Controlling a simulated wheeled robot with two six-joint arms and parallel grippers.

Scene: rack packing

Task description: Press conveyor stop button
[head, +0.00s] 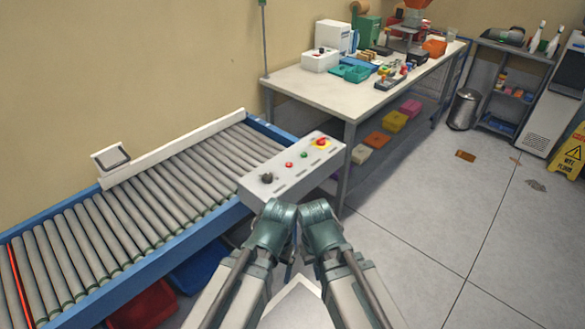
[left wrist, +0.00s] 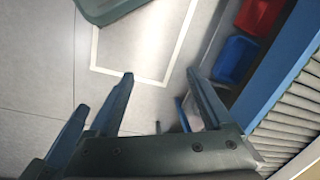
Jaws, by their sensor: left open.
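A grey control box (head: 292,168) sits at the near right end of the roller conveyor (head: 150,205). Its top carries a black knob (head: 267,178), a small red button (head: 289,165), a small green button (head: 304,154) and a red mushroom button (head: 322,142) on a yellow plate. No label shows which one is the stop button. My left gripper (left wrist: 160,73) is open and empty over the floor beside the conveyor. In the head view both wrists are close together in front of the box, apart from the buttons. My right gripper's fingers are hidden there.
A white worktable (head: 330,93) with boxes, bins and tools stands behind the control box. A red bin (left wrist: 258,16) and a blue bin (left wrist: 236,58) are under the conveyor. A yellow wet-floor sign (head: 572,155) stands far right. The floor (head: 430,225) to the right is mostly clear.

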